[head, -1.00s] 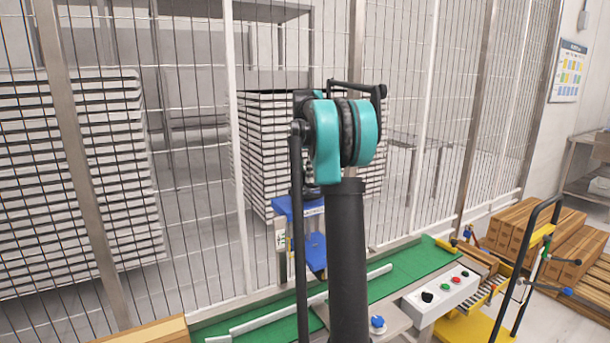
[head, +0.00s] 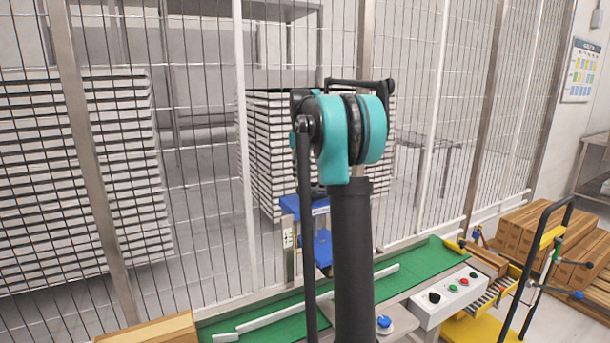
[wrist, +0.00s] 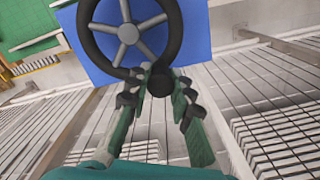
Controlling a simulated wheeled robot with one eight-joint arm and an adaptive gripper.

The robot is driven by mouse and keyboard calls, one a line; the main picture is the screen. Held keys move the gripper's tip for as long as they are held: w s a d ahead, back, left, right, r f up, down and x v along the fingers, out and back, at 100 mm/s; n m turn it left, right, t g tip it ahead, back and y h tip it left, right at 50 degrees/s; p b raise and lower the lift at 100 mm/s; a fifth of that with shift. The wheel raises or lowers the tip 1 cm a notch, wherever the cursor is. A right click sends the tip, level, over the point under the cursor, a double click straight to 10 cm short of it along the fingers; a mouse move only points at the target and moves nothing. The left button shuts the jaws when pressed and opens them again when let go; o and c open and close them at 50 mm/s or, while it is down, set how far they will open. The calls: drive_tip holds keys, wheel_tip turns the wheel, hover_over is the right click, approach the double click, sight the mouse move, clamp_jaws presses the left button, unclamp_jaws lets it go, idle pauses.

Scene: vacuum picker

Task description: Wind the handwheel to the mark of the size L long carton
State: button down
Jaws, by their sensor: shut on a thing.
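In the wrist view the black handwheel (wrist: 166,50) with its grey hub and spokes stands in front of a blue panel (wrist: 200,40). A dark round knob (wrist: 158,86) sits at the near side of its rim. My gripper (wrist: 160,84) is shut on this knob, with one finger on each side. In the head view my arm hides the handwheel and my gripper. A blue unit (head: 320,246) on a post shows just behind my arm. I make out no size mark or scale in either view.
A green conveyor (head: 395,283) with white guide rails runs below. A white control box (head: 455,297) with buttons stands at its front. A brown carton (head: 150,330) is at the lower left. A wire fence (head: 200,150) stands behind; a trolley with a black handle (head: 540,260) is at right.

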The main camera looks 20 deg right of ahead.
drive_tip(key=shift+s+a+n, duration=0.4)
drive_tip(key=shift+n, duration=0.7)
drive_tip(key=shift+s+a+n, duration=0.4)
drive_tip(key=shift+n, duration=0.7)
drive_tip(key=c, duration=1.4)
unclamp_jaws()
drive_tip(key=shift+r, duration=0.1)
wheel_tip(320, 180, up, 12)
drive_tip(key=shift+f, duration=0.1)
drive_tip(key=shift+s, duration=0.1)
